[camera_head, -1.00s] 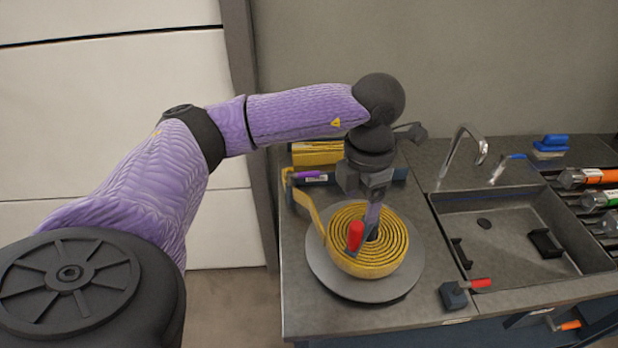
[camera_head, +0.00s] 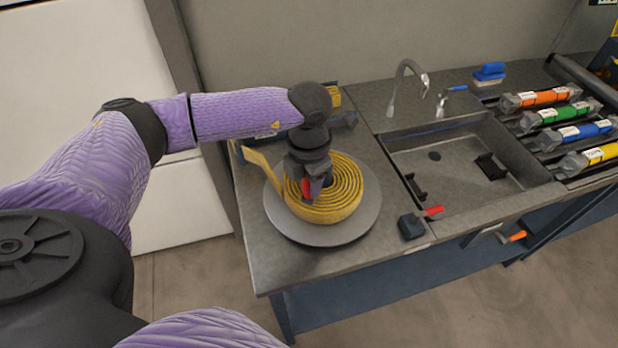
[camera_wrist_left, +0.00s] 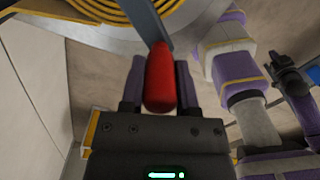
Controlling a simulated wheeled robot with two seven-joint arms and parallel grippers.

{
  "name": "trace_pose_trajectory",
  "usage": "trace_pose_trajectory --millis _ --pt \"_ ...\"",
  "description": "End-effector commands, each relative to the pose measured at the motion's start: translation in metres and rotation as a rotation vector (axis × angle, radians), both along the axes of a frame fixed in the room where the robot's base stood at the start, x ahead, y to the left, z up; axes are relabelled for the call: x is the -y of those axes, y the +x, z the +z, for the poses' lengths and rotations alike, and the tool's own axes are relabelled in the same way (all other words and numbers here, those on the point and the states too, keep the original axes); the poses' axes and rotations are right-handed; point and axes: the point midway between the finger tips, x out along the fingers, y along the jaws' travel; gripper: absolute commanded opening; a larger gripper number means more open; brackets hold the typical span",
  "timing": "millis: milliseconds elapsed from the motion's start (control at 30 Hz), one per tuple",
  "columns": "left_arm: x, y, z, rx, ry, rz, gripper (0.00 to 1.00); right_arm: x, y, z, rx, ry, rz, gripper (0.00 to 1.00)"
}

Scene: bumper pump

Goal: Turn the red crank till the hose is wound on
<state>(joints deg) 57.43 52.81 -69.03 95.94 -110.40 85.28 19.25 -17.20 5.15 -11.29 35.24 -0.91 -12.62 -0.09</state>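The yellow hose (camera_head: 350,190) lies coiled in several turns on a round grey turntable (camera_head: 283,228). Its free strip (camera_head: 262,163) leaves the coil on the left, towards the back of the bench. The red crank handle (camera_head: 307,188) stands over the coil, partly hidden by my gripper. In the left wrist view the handle (camera_wrist_left: 160,80) sits upright between the fingers at the end of a grey crank arm (camera_wrist_left: 150,22). My left gripper (camera_head: 314,186) is above the coil, its fingers closed on the handle's two sides.
A small dark box with a red lever (camera_head: 432,211) stands at the bench's front edge, right of the turntable. Further right are a sink (camera_head: 450,170) with a faucet (camera_head: 408,80) and several coloured cylinders (camera_head: 540,97). Bench space in front of the turntable is clear.

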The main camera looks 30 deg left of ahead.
Motion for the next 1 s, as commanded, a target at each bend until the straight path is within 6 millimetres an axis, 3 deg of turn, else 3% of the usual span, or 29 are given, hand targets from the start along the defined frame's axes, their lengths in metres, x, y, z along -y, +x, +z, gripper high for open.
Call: trace_pose_trajectory --millis 33,133,167,1000 --pt "-0.0001 0.0 0.0001 0.0 0.0 0.0 0.23 0.0 0.0 0.0 0.0 0.0 0.0 0.0" --pt "-0.0001 0.0001 0.0002 0.0 0.0 0.0 0.02 0.0001 0.0001 0.0 0.0 0.0 0.0 0.0" --pt "-0.0001 0.0001 0.0002 0.0 0.0 0.0 0.0 0.0001 0.0001 0.0 0.0 0.0 0.0 0.0" --pt "-0.0002 0.0002 0.0005 0.001 0.0 0.001 0.0 0.0018 0.0002 0.0001 0.001 -0.003 0.001 0.0"
